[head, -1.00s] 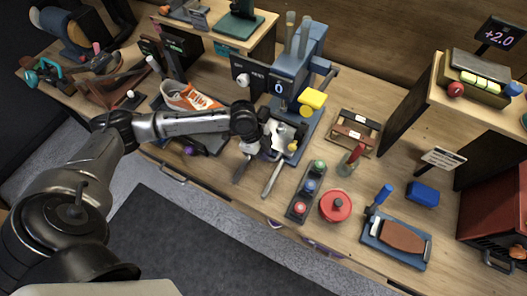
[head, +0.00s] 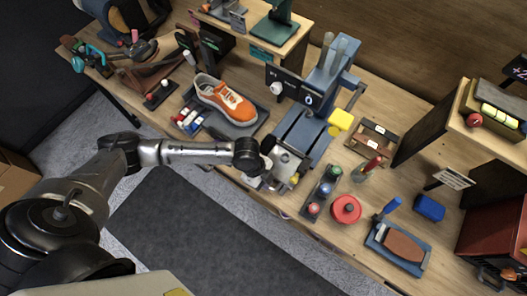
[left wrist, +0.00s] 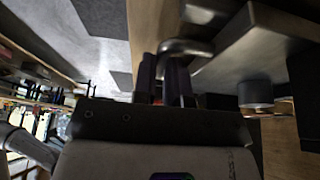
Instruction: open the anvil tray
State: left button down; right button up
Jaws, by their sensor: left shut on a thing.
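The blue press (head: 331,75) stands on the bench with a long blue bed (head: 302,130) reaching toward the front edge. A light grey metal plate, which looks like the anvil tray (head: 290,161), is at the bed's front end, partly hidden by my left gripper (head: 267,176). In the left wrist view, my left gripper (left wrist: 172,72) is shut on a curved metal handle (left wrist: 186,47) at the front of a grey slab (left wrist: 265,35). A short grey cylinder (left wrist: 256,93) stands at that slab. How far out the tray is, I cannot tell. My right gripper is not in view.
An orange sneaker (head: 228,101) lies on a dark mat left of the press. Open floor lies in front.

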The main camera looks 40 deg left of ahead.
pick_arm(q)
jog(key=c, duration=1.2)
grip_release()
jog(key=shift+o, duration=0.2)
jog(key=p+v, duration=0.1)
jog(key=v, duration=1.3)
jog(key=shift+d+f, duration=0.1)
